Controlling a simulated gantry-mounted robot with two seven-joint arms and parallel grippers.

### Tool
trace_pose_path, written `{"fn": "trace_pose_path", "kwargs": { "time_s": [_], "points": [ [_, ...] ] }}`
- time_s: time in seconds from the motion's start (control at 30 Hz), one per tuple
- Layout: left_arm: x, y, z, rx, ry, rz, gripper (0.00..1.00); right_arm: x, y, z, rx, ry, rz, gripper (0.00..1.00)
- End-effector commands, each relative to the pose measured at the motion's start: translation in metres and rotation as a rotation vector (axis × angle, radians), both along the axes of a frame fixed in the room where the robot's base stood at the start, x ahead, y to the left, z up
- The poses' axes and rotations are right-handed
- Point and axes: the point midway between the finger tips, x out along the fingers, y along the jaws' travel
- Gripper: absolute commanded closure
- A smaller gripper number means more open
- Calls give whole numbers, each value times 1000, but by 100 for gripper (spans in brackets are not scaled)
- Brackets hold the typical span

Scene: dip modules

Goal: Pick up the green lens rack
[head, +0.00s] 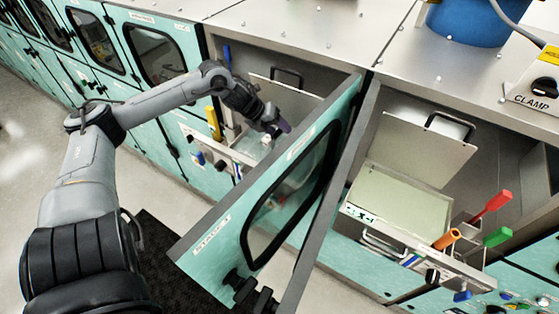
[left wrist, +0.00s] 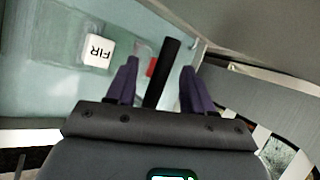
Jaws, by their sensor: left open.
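My left gripper (head: 280,128) reaches into the open left cabinet bay, over its pulled-out drawer. In the left wrist view its two purple fingers (left wrist: 160,85) stand apart. A black upright bar (left wrist: 170,60) shows between them, and I cannot tell whether they touch it. Beyond the fingers is a pale green surface (left wrist: 50,60) with a white block marked FIR (left wrist: 98,50) in a clear holder. A small red piece (left wrist: 151,67) is beside the bar. I cannot tell for sure which of these belongs to the green lens rack. My right gripper is not in view.
An open teal door (head: 230,240) with a dark-framed window stands right of the left bay. The right bay holds a pulled-out tray (head: 400,200) with red, orange and green handles (head: 497,237) at its front. A clamp box (head: 535,85) and blue drum (head: 470,20) stand on top.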

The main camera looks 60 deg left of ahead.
Motion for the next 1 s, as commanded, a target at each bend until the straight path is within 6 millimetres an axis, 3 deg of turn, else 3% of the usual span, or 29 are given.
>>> {"fn": "trace_pose_path", "kwargs": {
  "time_s": [0.3, 0.7, 1.0],
  "points": [
    [14, -4, -23, 4, 2, 0, 48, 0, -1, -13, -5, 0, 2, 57],
    [17, -6, -25, 1, -1, 1, 48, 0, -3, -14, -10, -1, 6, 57],
    [17, -6, -25, 1, -1, 1, 94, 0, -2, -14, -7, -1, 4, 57]
  ]
}}
